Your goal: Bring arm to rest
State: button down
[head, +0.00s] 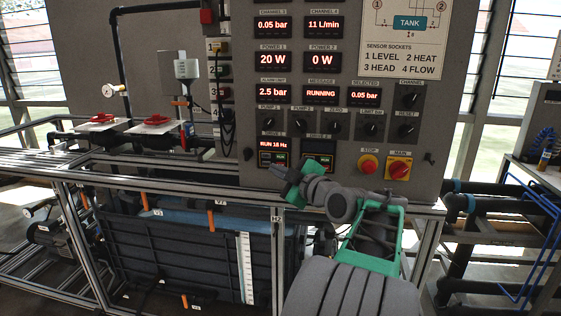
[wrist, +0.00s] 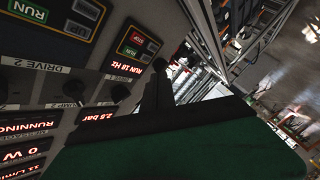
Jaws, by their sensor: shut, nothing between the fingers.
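My arm reaches up from the bottom of the head view with grey links and green parts. My gripper (head: 268,163) is shut and empty, in front of the lower part of the grey control panel (head: 432,60). In the head view it is near the drive display reading RUN 18 Hz (head: 272,144). In the wrist view my dark gripper fingers (wrist: 158,85) show beyond a green part of my wrist, beside the tilted panel face. I cannot tell the exact gap between fingers and panel.
A red stop button (head: 367,164) and a red-yellow main switch (head: 398,169) sit right of my gripper. A metal frame (head: 140,183) holds a dark tank (head: 180,255) below. Red-handled valves (head: 103,118) stand at left. Black pipes (head: 490,205) with blue lines are at right.

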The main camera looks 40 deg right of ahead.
dwell(0.5)
jog(key=w+a+f+m+g+y+p, duration=0.1)
jog(key=a+f+m+g+y+p, duration=0.3)
jog(key=a, duration=0.8)
jog(key=w+a+n+g+h+p, duration=0.1)
jog(key=a+g+p, duration=0.2)
jog(key=a+p, duration=0.55)
jog(key=s+a+f+m+g+p, duration=0.2)
jog(key=s+a+g, duration=0.1)
jog(key=s+a, duration=0.4)
jog(key=s+a+f+m+g+h+p, duration=0.1)
jog(key=s+a+f+m+g+p, duration=0.1)
jog(key=s+a, duration=0.5)
jog(key=s+m+g, duration=0.1)
jog(key=s, duration=0.2)
jog(key=shift+s+a+g, duration=0.3)
jog(key=shift+s+g, duration=0.05)
jog(key=shift+g, duration=0.05)
dwell(0.9)
